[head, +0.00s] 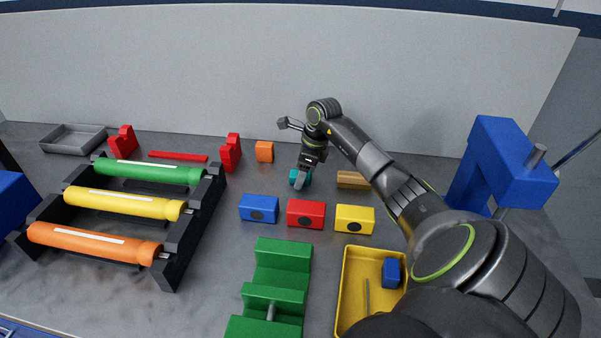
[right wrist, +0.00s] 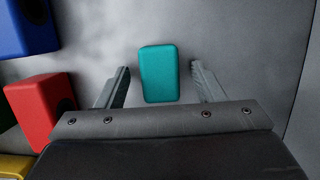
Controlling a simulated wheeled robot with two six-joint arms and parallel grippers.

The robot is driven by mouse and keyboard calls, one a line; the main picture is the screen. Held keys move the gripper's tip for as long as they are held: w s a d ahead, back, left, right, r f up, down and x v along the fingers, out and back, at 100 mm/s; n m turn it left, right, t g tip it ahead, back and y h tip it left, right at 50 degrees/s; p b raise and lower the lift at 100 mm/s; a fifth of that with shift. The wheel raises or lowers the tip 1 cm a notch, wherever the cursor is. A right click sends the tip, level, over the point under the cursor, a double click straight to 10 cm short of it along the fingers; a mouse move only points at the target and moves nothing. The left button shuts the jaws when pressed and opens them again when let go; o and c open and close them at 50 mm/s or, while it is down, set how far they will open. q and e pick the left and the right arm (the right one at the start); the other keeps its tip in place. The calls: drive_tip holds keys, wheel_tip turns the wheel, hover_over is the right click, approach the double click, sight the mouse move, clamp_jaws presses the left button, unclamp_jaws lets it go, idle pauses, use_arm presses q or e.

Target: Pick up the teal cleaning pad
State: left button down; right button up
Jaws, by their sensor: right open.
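The teal cleaning pad (head: 306,178) lies on the grey table toward the back middle, partly hidden behind my right gripper (head: 301,181). In the right wrist view the teal pad (right wrist: 160,74) is a rounded block between the two fingers of my right gripper (right wrist: 161,78). The fingers are open, with a gap on each side of the pad, and do not touch it. My left gripper is not in view.
Blue (head: 259,208), red (head: 306,214) and yellow (head: 355,219) blocks stand in front of the pad. A wooden block (head: 353,180) is to its right, an orange block (head: 265,151) to its left. A green stepped holder (head: 283,262) and yellow tray (head: 345,291) are nearer.

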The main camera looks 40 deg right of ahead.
drive_tip(key=c, duration=1.1)
drive_tip(key=shift+o, duration=0.2)
wheel_tip(320, 180, up, 10)
drive_tip(key=b, duration=0.2)
